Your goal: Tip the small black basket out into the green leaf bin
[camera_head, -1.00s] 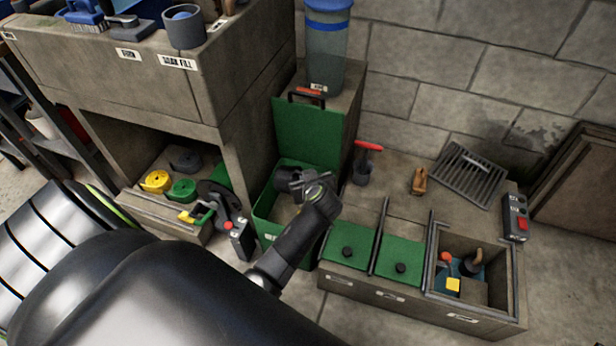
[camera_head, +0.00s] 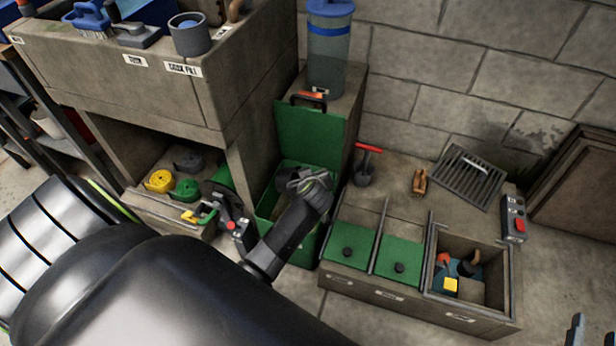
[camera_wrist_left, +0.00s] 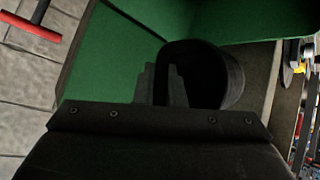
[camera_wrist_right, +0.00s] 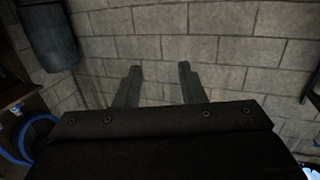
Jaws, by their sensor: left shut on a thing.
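The green leaf bin (camera_head: 306,140) stands open in the head view, its lid raised at the back. My left arm reaches over it, its wrist above the opening hiding its fingers there. In the left wrist view my left gripper (camera_wrist_left: 160,88) is shut on the wall of the small black basket (camera_wrist_left: 228,78). The basket is inside or just over the bin, whose green walls (camera_wrist_left: 108,62) surround it; it looks tilted, but its contents are too dark to see. My right gripper (camera_head: 592,334) shows only fingertips at the lower right; its fingers (camera_wrist_right: 158,85) are apart and empty.
A block with two green lids (camera_head: 352,243) and an open compartment stands right of the bin. A red-handled tool (camera_head: 366,165) and a grate (camera_head: 468,177) are behind. A blue-lidded canister (camera_head: 328,50) stands behind the bin. Hose coils (camera_head: 160,181) lie on the left shelf.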

